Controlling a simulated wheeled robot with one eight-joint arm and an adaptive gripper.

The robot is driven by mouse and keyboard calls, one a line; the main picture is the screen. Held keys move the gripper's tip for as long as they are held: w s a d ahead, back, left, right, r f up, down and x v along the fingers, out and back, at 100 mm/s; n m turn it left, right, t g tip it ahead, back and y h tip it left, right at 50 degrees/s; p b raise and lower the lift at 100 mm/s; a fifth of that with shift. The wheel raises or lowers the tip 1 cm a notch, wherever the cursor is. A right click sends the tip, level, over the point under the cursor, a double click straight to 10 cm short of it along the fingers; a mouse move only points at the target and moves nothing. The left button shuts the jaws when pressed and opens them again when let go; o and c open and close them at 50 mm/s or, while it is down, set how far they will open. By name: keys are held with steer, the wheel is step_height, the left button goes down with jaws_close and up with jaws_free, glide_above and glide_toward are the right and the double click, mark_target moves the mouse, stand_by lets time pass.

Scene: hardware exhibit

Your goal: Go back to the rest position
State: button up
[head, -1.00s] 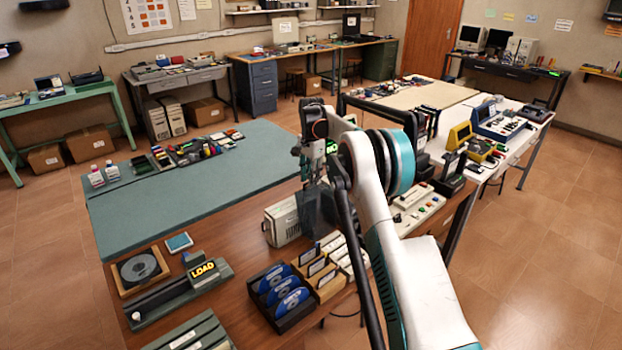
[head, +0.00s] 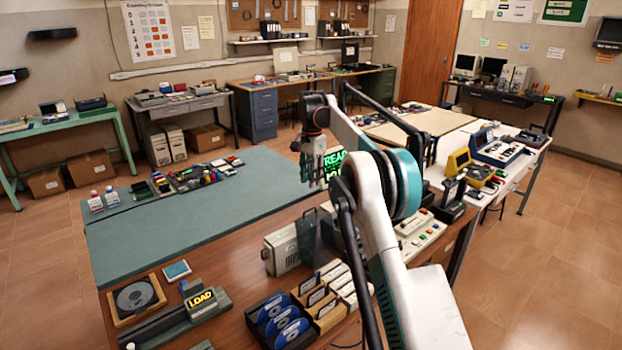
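My gripper (head: 314,178) hangs from the end of my raised arm, above the right part of the work table near the middle of the view. It points down, and its fingers are too small and dark to tell whether they are open or shut. I see no object clearly held in it. Behind it is a dark display with green lettering (head: 333,160), partly hidden by my arm. Below it, a beige box-shaped device (head: 282,250) stands on the table, apart from the gripper.
The table has a green mat (head: 200,205), mostly bare. In front are a LOAD device (head: 203,303), a disc in a wooden tray (head: 135,297), blue discs in a rack (head: 285,325) and a cartridge holder (head: 318,300). My arm hides part of the right side, near a button panel (head: 420,235).

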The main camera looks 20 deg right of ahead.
steer(key=s+a+r+n+t+b, duration=0.1)
steer(key=s+a+r+n+b, duration=0.2)
steer(key=s, duration=0.4)
steer(key=s+a+r+n+t, duration=0.1)
steer(key=s+a+r+n, duration=0.1)
steer(key=s+r, duration=0.45)
steer(key=s+a+r+n+t+b, duration=0.1)
steer(key=s+a+r+n+b, duration=0.15)
steer(key=s, duration=0.65)
steer(key=s+a+f+n+t+b, duration=0.1)
steer(key=s+f+n, duration=0.1)
steer(key=s+f, duration=0.3)
steer(key=s+a+f+n+t+b, duration=0.1)
steer(key=s+f, duration=0.4)
steer(key=s, duration=0.8)
steer(key=s+a+f+n+t+b, duration=0.1)
steer(key=s+a+f+n+t, duration=0.1)
steer(key=s+f, duration=0.4)
steer(key=s+a+n, duration=0.1)
steer(key=s, duration=0.3)
steer(key=shift+f+n, duration=0.1)
steer(key=shift+n, duration=0.15)
